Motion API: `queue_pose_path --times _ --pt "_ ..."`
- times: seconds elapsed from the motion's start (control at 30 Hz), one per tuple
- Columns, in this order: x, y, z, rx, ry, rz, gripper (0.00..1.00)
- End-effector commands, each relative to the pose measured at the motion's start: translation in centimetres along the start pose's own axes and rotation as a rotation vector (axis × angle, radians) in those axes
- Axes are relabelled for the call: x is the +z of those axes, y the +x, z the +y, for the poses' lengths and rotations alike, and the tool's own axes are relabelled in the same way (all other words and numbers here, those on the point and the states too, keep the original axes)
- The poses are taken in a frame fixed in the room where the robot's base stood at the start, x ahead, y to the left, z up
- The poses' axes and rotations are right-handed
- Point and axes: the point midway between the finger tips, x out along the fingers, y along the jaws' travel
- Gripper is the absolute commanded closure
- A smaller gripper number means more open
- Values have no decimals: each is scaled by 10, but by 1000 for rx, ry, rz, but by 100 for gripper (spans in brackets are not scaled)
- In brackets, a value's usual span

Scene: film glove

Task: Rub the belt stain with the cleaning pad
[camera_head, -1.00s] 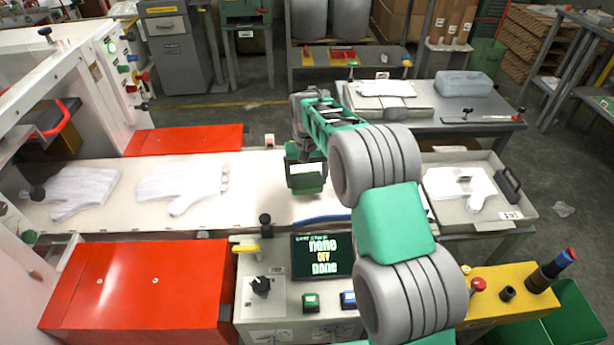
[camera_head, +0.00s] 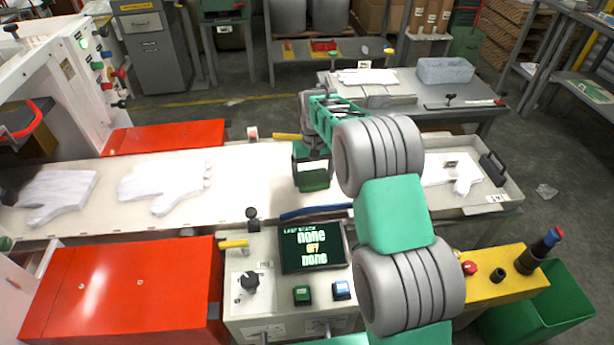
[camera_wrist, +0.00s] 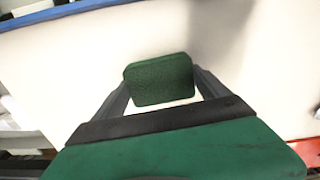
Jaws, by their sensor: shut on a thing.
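The cleaning pad (camera_wrist: 160,80) is a dark green, rough-faced block in the wrist view. My gripper (camera_wrist: 158,92) is shut on it, with a dark finger at each side. In the head view my gripper (camera_head: 313,172) is over the right part of the pale conveyor belt (camera_head: 245,185), which also fills much of the wrist view (camera_wrist: 60,75). I cannot tell whether the pad touches the belt. I make out no clear stain; a soft grey patch shows on the belt in the wrist view, possibly a shadow. My arm hides part of the belt's right end.
Two white gloves (camera_head: 165,187) (camera_head: 55,190) lie on the belt at left. A control panel with a screen (camera_head: 312,246) and a red cover (camera_head: 125,288) stand in front. A tray (camera_head: 470,208) with a glove is at right. A grey table (camera_head: 430,115) stands behind.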

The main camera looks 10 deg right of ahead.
Motion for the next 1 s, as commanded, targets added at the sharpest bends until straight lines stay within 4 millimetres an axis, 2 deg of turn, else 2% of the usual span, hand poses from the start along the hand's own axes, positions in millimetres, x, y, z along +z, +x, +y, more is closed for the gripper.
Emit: queue_pose_path --times 0.5,0.57,1.0 --pt "3 4 33 0 -17 -1 48" --pt "3 -2 27 0 -17 1 48" --pt "0 0 -3 0 -2 -1 47"
